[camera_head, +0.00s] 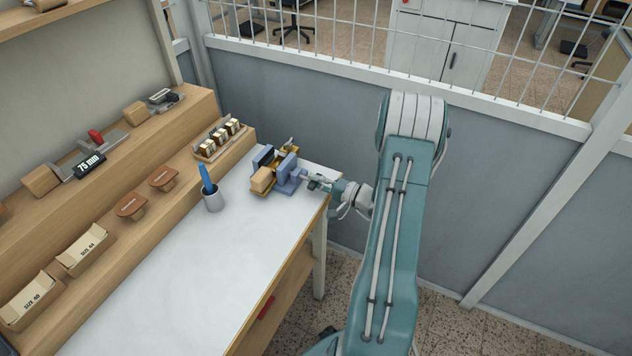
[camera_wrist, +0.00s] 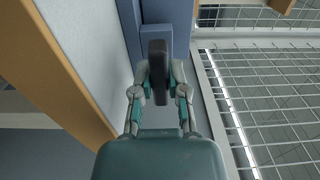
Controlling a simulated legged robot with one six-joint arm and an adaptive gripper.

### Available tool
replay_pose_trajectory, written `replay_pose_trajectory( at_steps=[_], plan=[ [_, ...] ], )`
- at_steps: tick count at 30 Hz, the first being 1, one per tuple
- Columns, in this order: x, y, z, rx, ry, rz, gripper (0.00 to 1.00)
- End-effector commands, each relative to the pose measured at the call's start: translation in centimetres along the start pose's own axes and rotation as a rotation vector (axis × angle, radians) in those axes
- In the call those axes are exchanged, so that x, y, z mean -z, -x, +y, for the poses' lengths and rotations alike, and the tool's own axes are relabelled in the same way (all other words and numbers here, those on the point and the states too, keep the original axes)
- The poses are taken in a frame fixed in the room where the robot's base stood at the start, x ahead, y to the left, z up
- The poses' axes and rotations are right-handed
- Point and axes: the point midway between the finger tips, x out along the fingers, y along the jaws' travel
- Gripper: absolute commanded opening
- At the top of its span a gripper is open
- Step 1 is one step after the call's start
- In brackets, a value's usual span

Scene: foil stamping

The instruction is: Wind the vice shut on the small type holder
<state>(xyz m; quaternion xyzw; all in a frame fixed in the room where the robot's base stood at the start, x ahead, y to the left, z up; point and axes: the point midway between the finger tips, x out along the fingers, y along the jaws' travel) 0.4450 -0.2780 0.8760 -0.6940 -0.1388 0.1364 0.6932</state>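The vice (camera_head: 288,174) has blue-grey jaws and stands at the far right end of the white bench. The small type holder (camera_head: 262,180), with a pale wooden handle block toward the near side and brass-coloured parts, sits between the jaws; any gap to them is too small to judge. My gripper (camera_head: 316,184) is at the vice's right side, at its handle. In the wrist view my gripper's two fingers stand on either side of the dark vice handle (camera_wrist: 158,72) and appear closed on it. The blue vice body (camera_wrist: 155,12) shows beyond; the type holder is hidden there.
A tray of brass type (camera_head: 220,138) is on the wooden shelf behind, with stamps, boxes and a larger holder (camera_head: 85,165) to the left. A mesh-topped partition (camera_head: 330,110) stands close behind.

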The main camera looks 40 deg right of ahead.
Motion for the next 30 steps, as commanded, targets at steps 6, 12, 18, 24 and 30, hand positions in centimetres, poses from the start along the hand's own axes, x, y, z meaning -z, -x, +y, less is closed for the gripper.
replay_pose_trajectory(
  at_steps=[6,12,18,24,30],
  plan=[
    [-0.19,0.01,0.28,-0.006,-0.017,-0.002,0.0],
    [-0.27,0.0,0.35,-0.008,-0.084,-0.003,0.0],
    [-0.34,0.0,0.41,-0.009,-0.223,-0.003,0.0],
    [-0.41,-0.01,0.44,-0.01,-0.409,-0.004,0.0],
    [-0.46,-0.02,0.45,-0.011,-0.599,-0.003,0.0]
  ],
)
